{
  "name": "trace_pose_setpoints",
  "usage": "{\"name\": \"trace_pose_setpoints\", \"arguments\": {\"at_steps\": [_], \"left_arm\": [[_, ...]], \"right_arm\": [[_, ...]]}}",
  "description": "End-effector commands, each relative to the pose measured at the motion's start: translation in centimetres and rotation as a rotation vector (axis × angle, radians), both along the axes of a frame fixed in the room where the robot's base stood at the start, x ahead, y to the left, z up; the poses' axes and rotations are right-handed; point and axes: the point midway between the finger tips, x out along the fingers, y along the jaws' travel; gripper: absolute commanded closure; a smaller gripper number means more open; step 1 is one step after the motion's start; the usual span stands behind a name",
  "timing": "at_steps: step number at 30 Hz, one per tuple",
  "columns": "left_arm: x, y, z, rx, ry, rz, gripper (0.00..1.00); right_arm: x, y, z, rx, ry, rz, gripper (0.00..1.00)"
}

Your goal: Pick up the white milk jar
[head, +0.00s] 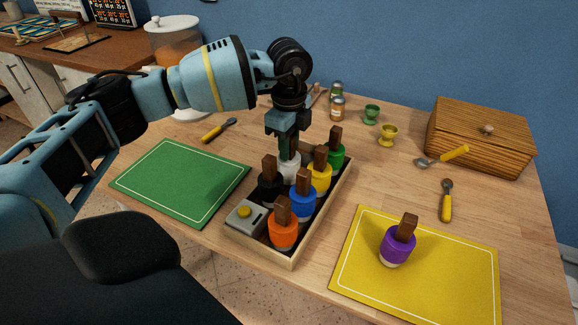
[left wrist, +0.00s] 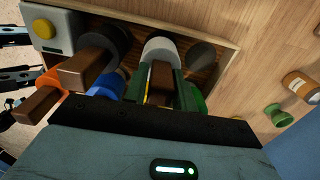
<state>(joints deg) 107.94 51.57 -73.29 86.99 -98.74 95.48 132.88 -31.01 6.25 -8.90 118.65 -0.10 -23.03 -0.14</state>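The white jar (head: 289,167) with a brown handle stands in the wooden tray (head: 267,257), in the row behind the black jar (head: 269,190). My left gripper (head: 286,148) points down from above, directly over it. In the left wrist view the white jar (left wrist: 161,46) shows past the fingertips, and its brown handle (left wrist: 160,80) lies between the two green fingers (left wrist: 161,88). The fingers are very close to the handle's sides; I cannot tell whether they press on it. The jar appears seated in the tray.
Blue (head: 302,202), yellow (head: 319,178), green (head: 336,154) and orange (head: 283,231) jars crowd the tray beside the white one. A grey box with a yellow button (head: 245,215) sits at its near corner. A purple jar (head: 396,244) stands on the yellow mat (head: 450,270). The green mat (head: 180,182) is bare.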

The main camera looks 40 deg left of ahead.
Motion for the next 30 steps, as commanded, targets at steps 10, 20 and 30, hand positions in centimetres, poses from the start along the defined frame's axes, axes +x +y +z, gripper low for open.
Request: {"name": "trace_pose_setpoints", "arguments": {"at_steps": [10, 20, 30], "left_arm": [[0.0, 0.0, 0.0, 0.0, 0.0, 0.0, 1.0], [0.1, 0.0, 0.9, -0.001, -0.003, 0.0, 1.0], [0.1, 0.0, 6.9, -0.001, -0.005, 0.0, 1.0]], "right_arm": [[0.0, -0.1, 0.0, -0.001, 0.0, 0.003, 0.64], [0.0, -0.2, 0.1, -0.004, -0.002, 0.01, 0.64], [-0.1, -0.2, 0.5, -0.004, -0.001, 0.009, 0.64]]}}
